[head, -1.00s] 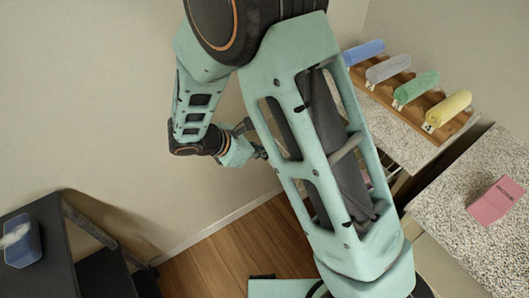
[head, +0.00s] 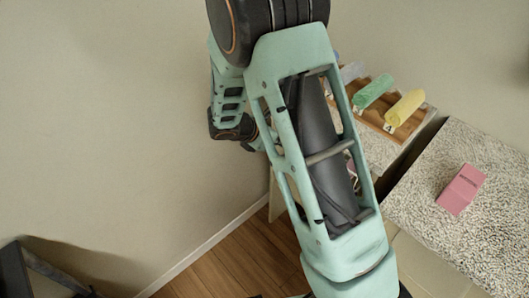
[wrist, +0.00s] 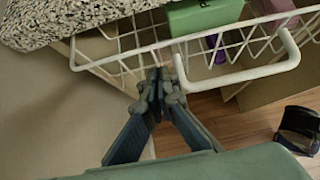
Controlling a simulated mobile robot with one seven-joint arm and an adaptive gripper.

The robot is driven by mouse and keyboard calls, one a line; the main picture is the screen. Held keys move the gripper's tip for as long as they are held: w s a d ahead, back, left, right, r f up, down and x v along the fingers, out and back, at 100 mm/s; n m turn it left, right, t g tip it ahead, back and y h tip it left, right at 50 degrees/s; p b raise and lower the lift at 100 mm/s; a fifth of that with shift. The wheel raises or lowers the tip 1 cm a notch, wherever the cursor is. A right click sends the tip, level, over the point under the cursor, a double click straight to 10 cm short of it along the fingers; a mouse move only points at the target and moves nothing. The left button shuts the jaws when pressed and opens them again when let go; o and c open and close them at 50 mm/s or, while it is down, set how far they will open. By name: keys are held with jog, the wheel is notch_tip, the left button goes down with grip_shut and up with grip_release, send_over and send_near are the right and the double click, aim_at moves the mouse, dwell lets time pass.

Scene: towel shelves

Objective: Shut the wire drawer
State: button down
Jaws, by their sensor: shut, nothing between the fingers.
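The white wire drawer (wrist: 133,67) sticks out from under a speckled countertop in the wrist view, so it is open. Its white bar handle (wrist: 290,48) is on the front, right of my gripper. A green box (wrist: 205,14) and purple items stand inside the drawer. My gripper (wrist: 160,75) is shut and empty, with its fingertips at the drawer's front wire rim; I cannot tell if they touch it. In the head view the drawer is mostly hidden behind my arm, and my fingertips are not visible.
A speckled counter (head: 440,215) with a pink box (head: 461,189) is at the right. A wooden rack holds rolled towels, green (head: 373,92) and yellow (head: 405,107) among them. A dark table (head: 14,272) is at lower left. Wooden floor (head: 225,262) lies open below.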

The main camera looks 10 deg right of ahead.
jog(key=d, duration=0.1)
jog(key=w+d, duration=0.2)
jog(key=shift+w+d, duration=0.25)
jog(key=shift+d, duration=0.15)
jog(key=shift+w+d+r, duration=0.1)
jog(key=shift+w+d, duration=0.05)
jog(key=shift+d, duration=0.1)
jog(key=shift+r, duration=0.1)
